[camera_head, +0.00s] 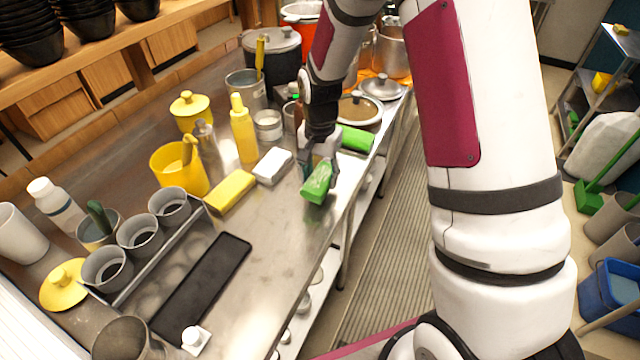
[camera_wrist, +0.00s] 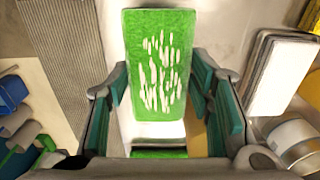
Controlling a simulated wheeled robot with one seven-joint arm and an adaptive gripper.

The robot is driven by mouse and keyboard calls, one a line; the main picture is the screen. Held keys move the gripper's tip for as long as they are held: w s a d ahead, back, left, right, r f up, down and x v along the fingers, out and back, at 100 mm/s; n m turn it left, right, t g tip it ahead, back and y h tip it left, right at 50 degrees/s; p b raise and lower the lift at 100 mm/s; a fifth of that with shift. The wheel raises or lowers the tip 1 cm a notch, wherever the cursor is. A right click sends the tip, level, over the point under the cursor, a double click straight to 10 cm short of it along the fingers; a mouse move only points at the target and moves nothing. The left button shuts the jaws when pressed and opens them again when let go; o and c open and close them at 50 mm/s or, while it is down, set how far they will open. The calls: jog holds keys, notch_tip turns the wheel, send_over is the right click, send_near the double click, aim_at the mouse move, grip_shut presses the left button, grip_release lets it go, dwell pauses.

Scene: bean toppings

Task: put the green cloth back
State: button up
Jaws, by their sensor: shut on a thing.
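A green cloth (camera_head: 318,183) with pale marks hangs in my gripper (camera_head: 316,168), in front of the white cloth and near the counter's front edge. In the wrist view, the green cloth (camera_wrist: 160,60) lies between the two teal-padded fingers of my gripper (camera_wrist: 162,88), which are shut on it. I cannot tell whether its lower end touches the counter. Another green folded piece (camera_head: 357,139) lies on the counter behind my gripper.
On the steel counter (camera_head: 275,235), a white cloth (camera_head: 272,166) and a yellow cloth (camera_head: 231,191) lie in a row left of my gripper. A black mat (camera_head: 205,285) lies nearer.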

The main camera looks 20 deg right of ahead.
aim_at(320, 177)
jog(key=shift+f, duration=1.7)
jog(key=shift+f, duration=0.15)
jog(key=o, duration=1.4)
